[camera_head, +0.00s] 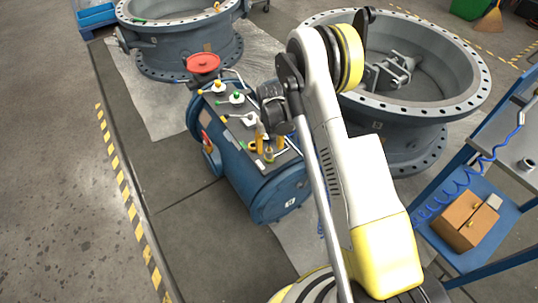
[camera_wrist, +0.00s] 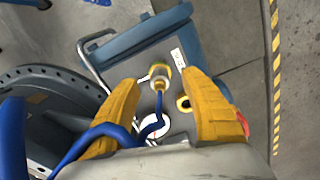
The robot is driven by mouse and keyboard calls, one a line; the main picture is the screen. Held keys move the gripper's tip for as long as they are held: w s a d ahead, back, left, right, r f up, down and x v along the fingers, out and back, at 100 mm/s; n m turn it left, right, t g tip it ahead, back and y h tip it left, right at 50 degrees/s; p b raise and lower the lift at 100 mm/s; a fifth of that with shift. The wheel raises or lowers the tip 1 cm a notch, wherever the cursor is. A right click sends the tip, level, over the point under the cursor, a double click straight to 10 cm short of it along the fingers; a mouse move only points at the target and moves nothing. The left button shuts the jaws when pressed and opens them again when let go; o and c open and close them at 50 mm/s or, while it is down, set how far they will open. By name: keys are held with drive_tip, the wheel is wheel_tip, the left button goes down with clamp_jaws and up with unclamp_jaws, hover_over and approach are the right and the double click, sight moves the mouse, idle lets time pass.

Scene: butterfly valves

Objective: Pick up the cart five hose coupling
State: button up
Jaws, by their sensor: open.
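The blue cart (camera_head: 262,182) is a drum-like tank with a grey top, near the middle of the head view. In the wrist view its blue edge (camera_wrist: 125,42) shows. A brass-coloured hose coupling (camera_wrist: 159,74) with a blue hose end stands on the cart top, between my gripper's yellow fingers (camera_wrist: 162,84). The fingers are apart, with a gap on both sides of the coupling. In the head view my gripper (camera_head: 259,138) reaches down over the cart top, where it partly hides the fittings. I cannot read the cart's number.
A large grey valve ring (camera_head: 430,105) is at right, another (camera_head: 165,40) behind. A blue bench (camera_head: 470,215) with brown boxes is at right. Floor at left is clear.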

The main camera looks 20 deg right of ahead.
sight(269, 150)
drive_tip(key=f+b, duration=0.1)
drive_tip(key=f, duration=0.1)
drive_tip(key=w+f+b, duration=0.1)
drive_tip(key=f+b, duration=0.1)
drive_tip(key=f, duration=0.1)
drive_tip(key=shift+w, duration=0.2)
drive_tip(key=shift+r, duration=0.1)
clamp_jaws()
